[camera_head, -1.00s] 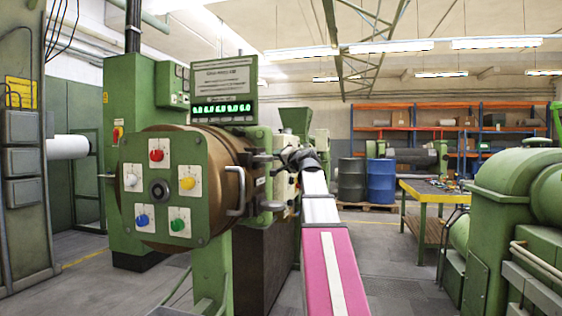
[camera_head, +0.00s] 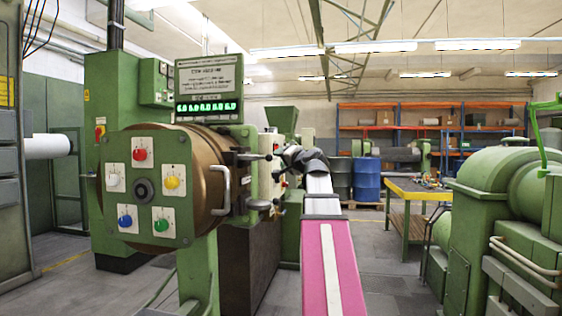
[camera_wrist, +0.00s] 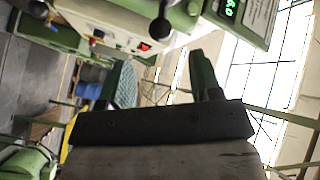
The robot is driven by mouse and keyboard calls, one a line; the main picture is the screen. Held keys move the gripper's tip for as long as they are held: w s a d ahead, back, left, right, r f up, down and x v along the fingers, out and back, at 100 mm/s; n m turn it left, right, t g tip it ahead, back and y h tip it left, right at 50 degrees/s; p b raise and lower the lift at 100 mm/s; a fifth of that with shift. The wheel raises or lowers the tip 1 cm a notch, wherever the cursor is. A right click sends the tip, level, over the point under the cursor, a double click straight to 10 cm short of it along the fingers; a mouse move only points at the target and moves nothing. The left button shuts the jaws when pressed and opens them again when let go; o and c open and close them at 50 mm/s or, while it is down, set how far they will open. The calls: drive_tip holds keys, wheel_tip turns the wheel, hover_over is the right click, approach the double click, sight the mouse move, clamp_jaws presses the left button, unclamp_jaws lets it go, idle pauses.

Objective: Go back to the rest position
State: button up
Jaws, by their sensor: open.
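My gripper (camera_wrist: 163,75) shows in the wrist view, with two greenish fingers standing apart above its dark palm. It is open, and nothing is seen between the fingers. In the head view, my pink and white arm stretches forward to a black joint, and my gripper cannot be made out there. A green extruder (camera_head: 103,115) stands left of my arm. Its square control panel (camera_head: 145,185) has red, white, yellow, blue and green knobs, and a digital display (camera_head: 208,108) sits above it. The wrist view shows part of a machine panel with a lit red switch (camera_wrist: 146,46).
A green machine (camera_head: 490,205) stands close on the right. Behind it is a yellow-edged workbench (camera_head: 405,188) with small items. A blue barrel (camera_head: 367,179) and orange and blue shelves (camera_head: 400,125) stand at the back. Grey floor (camera_head: 372,258) is open right of my arm.

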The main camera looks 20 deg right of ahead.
drive_tip(key=w+a+f+n+g, duration=0.1)
drive_tip(key=a+f+g, duration=0.25)
drive_tip(key=f, duration=0.85)
drive_tip(key=w+a+f+n+g, duration=0.15)
drive_tip(key=a+f, duration=0.25)
drive_tip(key=f, duration=0.8)
drive_tip(key=a+f+n+g, duration=0.1)
drive_tip(key=a+f+g, duration=0.25)
drive_tip(key=f, duration=0.85)
drive_tip(key=s+a+f+n+g+h, duration=0.1)
drive_tip(key=s+a+f+g, duration=0.2)
drive_tip(key=s+f, duration=0.3)
drive_tip(key=s+a+f+n+g+h, duration=0.2)
drive_tip(key=s+f, duration=0.4)
drive_tip(key=f, duration=0.9)
drive_tip(key=s+a+f+n+g+h, duration=0.1)
drive_tip(key=s+a+f+g, duration=0.3)
drive_tip(key=f, duration=0.7)
drive_tip(key=shift+s+a+f+h, duration=0.15)
drive_tip(key=shift+s+f+h, duration=0.15)
drive_tip(key=shift+s, duration=0.9)
drive_tip(key=shift+n, duration=0.25)
